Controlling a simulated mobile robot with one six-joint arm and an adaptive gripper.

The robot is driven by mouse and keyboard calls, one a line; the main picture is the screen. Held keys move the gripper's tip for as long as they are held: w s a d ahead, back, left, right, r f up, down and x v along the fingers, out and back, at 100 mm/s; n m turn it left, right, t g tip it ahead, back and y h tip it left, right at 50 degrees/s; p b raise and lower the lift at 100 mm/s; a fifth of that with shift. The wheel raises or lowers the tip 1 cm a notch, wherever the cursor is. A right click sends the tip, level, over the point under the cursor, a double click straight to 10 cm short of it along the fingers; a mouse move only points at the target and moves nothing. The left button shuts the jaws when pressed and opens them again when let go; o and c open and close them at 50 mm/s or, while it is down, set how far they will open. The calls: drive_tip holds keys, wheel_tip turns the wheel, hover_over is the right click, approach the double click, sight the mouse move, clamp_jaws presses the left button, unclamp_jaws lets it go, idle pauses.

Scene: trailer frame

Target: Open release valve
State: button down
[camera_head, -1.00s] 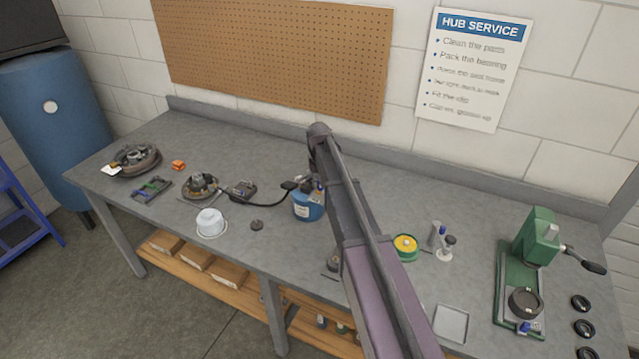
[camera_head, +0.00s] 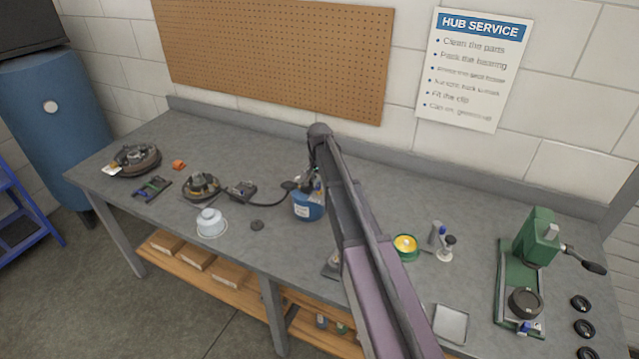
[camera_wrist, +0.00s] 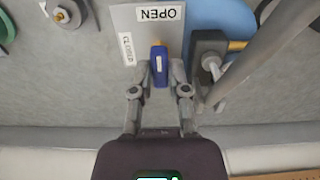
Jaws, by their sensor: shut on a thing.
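In the wrist view, a short blue lever (camera_wrist: 159,68) with a yellowish end is on a grey plate (camera_wrist: 185,14). An "OPEN" label (camera_wrist: 159,13) is on the plate beyond the lever's yellowish end. A "CLOSED" label (camera_wrist: 127,49) is to its left. The lever lies in line with the view and points back toward my wrist. My gripper (camera_wrist: 160,72) is shut on the lever, one finger on each side. In the head view, my arm hides most of the lever and plate.
A dark fitting (camera_wrist: 208,58) and a blue rounded body stand close right of the lever. In the head view, a blue container (camera_head: 307,207) with a black hose stands beside my arm. A green press (camera_head: 535,240) stands at the right.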

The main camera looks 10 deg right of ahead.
drive_tip(key=shift+s, duration=0.1)
idle(0.3)
drive_tip(key=c, duration=0.6)
unclamp_jaws()
drive_tip(key=shift+n, duration=0.3)
